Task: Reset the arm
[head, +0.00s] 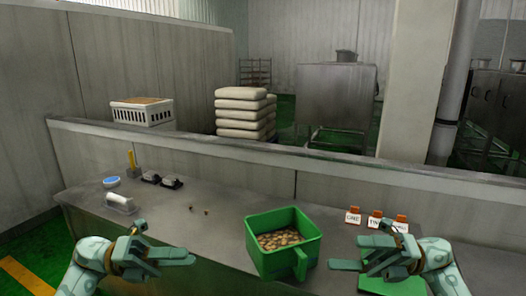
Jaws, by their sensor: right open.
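My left gripper (170,242) is over the front left of the grey metal table (220,220), its fingers pointing right and spread apart with nothing between them. My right gripper (356,246) is over the front right of the table, its fingers pointing left, open and empty. A green bin (263,225) holding brown pieces (280,239) stands between the two grippers and apart from both. A flat green object (390,287) lies below my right gripper and is partly hidden by it.
Small label cards (353,217) with orange clips stand behind my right gripper. A blue-topped dish (111,182), a white roll (119,203), a yellow-handled item (132,160) and black trays (171,183) sit at the left. A low wall (330,176) runs behind the table.

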